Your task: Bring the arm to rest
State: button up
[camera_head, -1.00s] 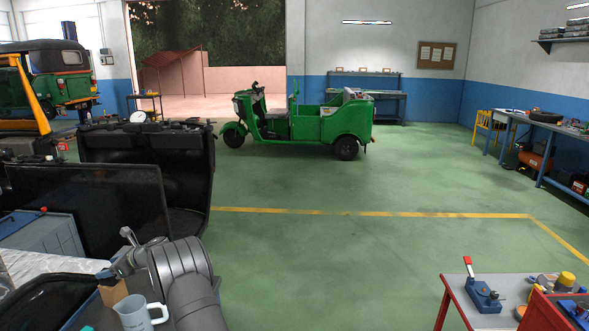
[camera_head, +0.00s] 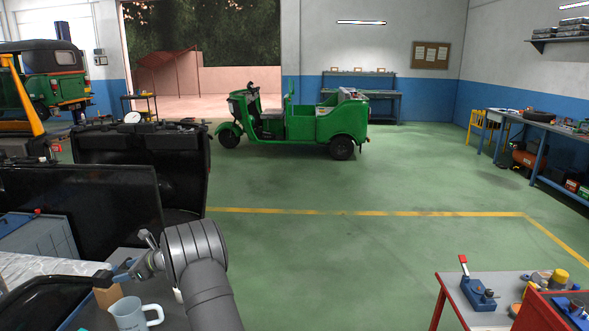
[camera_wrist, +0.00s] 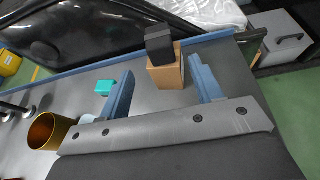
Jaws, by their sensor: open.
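My gripper (camera_head: 124,274) is at the lower left of the head view, above the grey bench beside a tan block (camera_head: 107,296) with a black piece (camera_head: 103,279) on top. In the wrist view, its two blue fingers stand wide apart, and my gripper (camera_wrist: 162,68) is open. The tan block (camera_wrist: 166,75) and its black top (camera_wrist: 159,43) show between and beyond the fingertips. I cannot tell how far the fingers are from the block. Nothing is held.
A pale mug (camera_head: 130,314) stands close to my arm. The wrist view shows a teal cube (camera_wrist: 105,87) and a brass cup (camera_wrist: 45,132). Dark panels (camera_head: 85,205) stand behind the bench. A green rickshaw (camera_head: 300,125) is on the open floor; a tool table (camera_head: 455,300) is at lower right.

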aim_at(108, 274)
jog(key=x, duration=0.8)
jog(key=shift+a+r, duration=0.3)
jog(key=shift+a, duration=0.05)
notch_tip(108, 274, up, 4)
jog(key=shift+f, duration=0.2)
jog(key=w+d+r, duration=0.3)
jog(key=d+r, duration=0.4)
jog(key=d, duration=0.4)
jog(key=s+a+f+n+g+h, duration=0.1)
jog(key=s+f+n+g, duration=0.15)
jog(key=s, duration=0.65)
jog(key=s+a+f+n+g+h, duration=0.1)
jog(key=s+a+f+n+g, duration=0.15)
jog(key=s, duration=0.75)
jog(key=s+a+f+n+g+h, duration=0.1)
jog(key=s+f+n+g, duration=0.2)
jog(key=s, duration=0.6)
jog(key=s+d+f+n+g+h, duration=0.1)
jog(key=s+d+n+h, duration=0.3)
jog(key=s, duration=0.9)
jog(key=s+d+n+g+h, duration=0.4)
jog(key=s+d, duration=0.2)
jog(key=s, duration=0.7)
jog(key=shift+s+f+n+h, duration=0.3)
jog(key=shift+s+f+h, duration=0.1)
